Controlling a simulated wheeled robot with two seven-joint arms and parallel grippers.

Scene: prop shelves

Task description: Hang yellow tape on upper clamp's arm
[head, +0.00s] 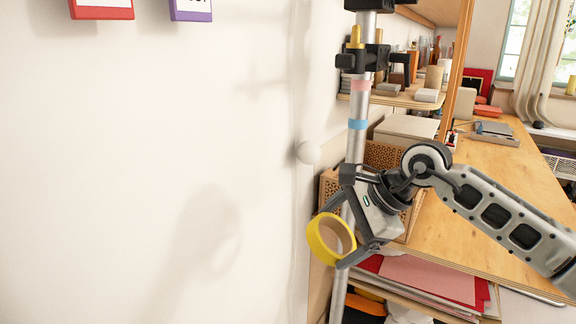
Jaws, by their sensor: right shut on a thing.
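The yellow tape (319,243) is a ring held at the lower middle of the head view, tilted, with its hole showing. My right gripper (331,238) is shut on it, one finger at its upper side and one at its lower side. A grey pole (356,142) runs up behind the gripper and tape; whether they touch it cannot be told. A black clamp (352,61) with a brass-coloured peg is on the pole, well above the tape. Another black fitting (368,4) is cut off by the top edge. My left gripper is out of view.
A wooden workbench (480,235) stands at right, under my right arm. A shelf (392,98) with small items is behind the pole. Folders and papers (430,278) lie below the bench. The white wall (140,160) at left has clear space before it.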

